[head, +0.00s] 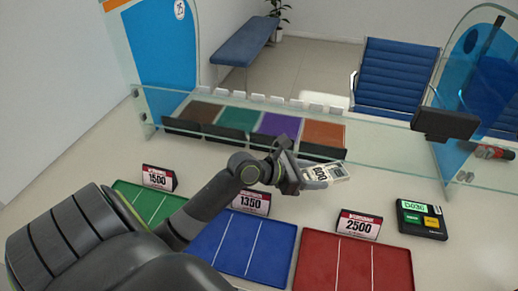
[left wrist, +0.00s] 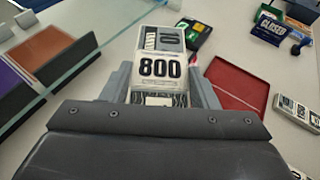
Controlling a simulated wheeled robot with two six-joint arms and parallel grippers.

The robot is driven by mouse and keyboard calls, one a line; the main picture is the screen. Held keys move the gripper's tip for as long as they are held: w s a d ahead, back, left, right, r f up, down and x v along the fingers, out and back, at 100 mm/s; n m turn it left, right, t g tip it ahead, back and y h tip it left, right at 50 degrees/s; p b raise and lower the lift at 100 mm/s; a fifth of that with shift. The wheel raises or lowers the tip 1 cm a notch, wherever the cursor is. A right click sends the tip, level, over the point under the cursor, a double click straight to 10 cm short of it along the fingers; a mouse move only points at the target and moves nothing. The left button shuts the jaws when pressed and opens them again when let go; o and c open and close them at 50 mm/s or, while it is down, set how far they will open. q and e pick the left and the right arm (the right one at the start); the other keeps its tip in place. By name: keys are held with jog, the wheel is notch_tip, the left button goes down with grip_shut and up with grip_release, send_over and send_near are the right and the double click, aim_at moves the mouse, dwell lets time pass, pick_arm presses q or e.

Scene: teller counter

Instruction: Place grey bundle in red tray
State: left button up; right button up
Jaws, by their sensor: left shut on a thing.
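The grey-white bundle (head: 328,174), with a band marked 800, is held in my left gripper (head: 302,172) above the counter, in front of the glass screen. In the left wrist view the bundle (left wrist: 158,68) sits between the two fingers of the gripper (left wrist: 160,88), its far end sticking out past them. The red tray (left wrist: 238,88) is right of the bundle in the left wrist view. My right gripper is out of view.
The blue tray (head: 240,245) and green tray (head: 135,203) lie left of the red one. Signs (head: 358,225) stand behind the trays. A black keypad device (head: 421,220) is at right. The glass screen (head: 240,115) rises close behind the gripper. Several other bundles (left wrist: 293,112) lie at right.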

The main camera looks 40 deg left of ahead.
pick_arm(q)
jog(key=w+f+n+t+y, duration=0.1)
jog(key=w+f+n+y, duration=0.1)
jog(key=w+f, duration=0.35)
jog(key=y+b, duration=0.1)
jog(key=b, duration=0.1)
send_over(316, 208)
jog(key=shift+n, duration=0.4)
notch_tip(316, 208, down, 10)
jog(key=shift+r, duration=0.15)
jog(key=shift+f, duration=0.7)
jog(key=shift+f+b, duration=0.85)
jog(key=shift+f, duration=0.75)
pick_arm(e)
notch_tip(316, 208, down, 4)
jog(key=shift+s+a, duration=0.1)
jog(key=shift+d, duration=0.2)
pick_arm(q)
jog(key=o, duration=0.5)
jog(key=shift+f, duration=0.15)
jog(key=o, duration=0.5)
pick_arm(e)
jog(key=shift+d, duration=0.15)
